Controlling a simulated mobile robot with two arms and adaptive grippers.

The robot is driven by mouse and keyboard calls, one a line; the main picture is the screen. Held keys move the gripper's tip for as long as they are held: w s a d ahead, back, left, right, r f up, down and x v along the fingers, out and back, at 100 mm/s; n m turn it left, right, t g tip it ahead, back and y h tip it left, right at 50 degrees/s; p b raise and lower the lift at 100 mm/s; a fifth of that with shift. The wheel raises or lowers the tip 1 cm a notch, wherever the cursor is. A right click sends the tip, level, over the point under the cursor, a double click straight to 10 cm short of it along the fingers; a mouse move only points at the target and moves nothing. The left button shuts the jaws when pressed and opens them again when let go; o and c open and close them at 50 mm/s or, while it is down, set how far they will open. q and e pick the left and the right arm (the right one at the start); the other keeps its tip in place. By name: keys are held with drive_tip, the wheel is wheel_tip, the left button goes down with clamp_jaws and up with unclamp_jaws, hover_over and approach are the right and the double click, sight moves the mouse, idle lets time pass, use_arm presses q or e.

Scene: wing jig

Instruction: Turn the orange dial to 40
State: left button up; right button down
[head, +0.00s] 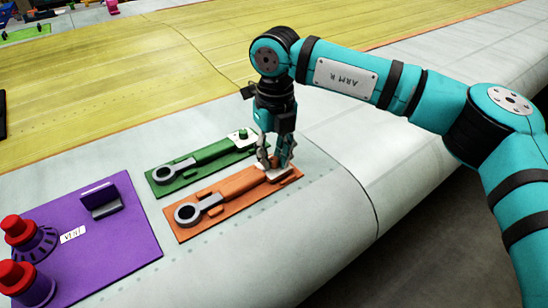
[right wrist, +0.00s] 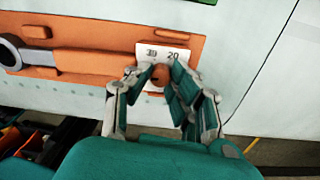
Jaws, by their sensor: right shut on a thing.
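The orange board (head: 236,205) lies on the pale wing surface. It carries a grey wrench-like ring piece (head: 190,213) at its left end and a white number plate at its right end. The plate (right wrist: 163,52) shows "20" and a second number that is hard to read in the right wrist view. My right gripper (head: 275,168) is over the right end of the orange board. Its fingers are shut around the small orange dial (right wrist: 160,75), which is partly hidden between them. The dial's pointer setting cannot be read. My left gripper is not in view.
A green board (head: 192,172) with a similar ring piece and a dial lies just behind the orange one. A purple board (head: 122,245) with red knobs (head: 18,228) stands at the left. The wing's curved front edge drops away at the right.

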sight(275, 159)
idle(0.4)
drive_tip(key=c, duration=1.2)
unclamp_jaws()
drive_tip(key=shift+o, duration=0.2)
drive_tip(key=shift+r, duration=0.1)
wheel_tip(275, 159, up, 12)
drive_tip(key=shift+d, duration=0.1)
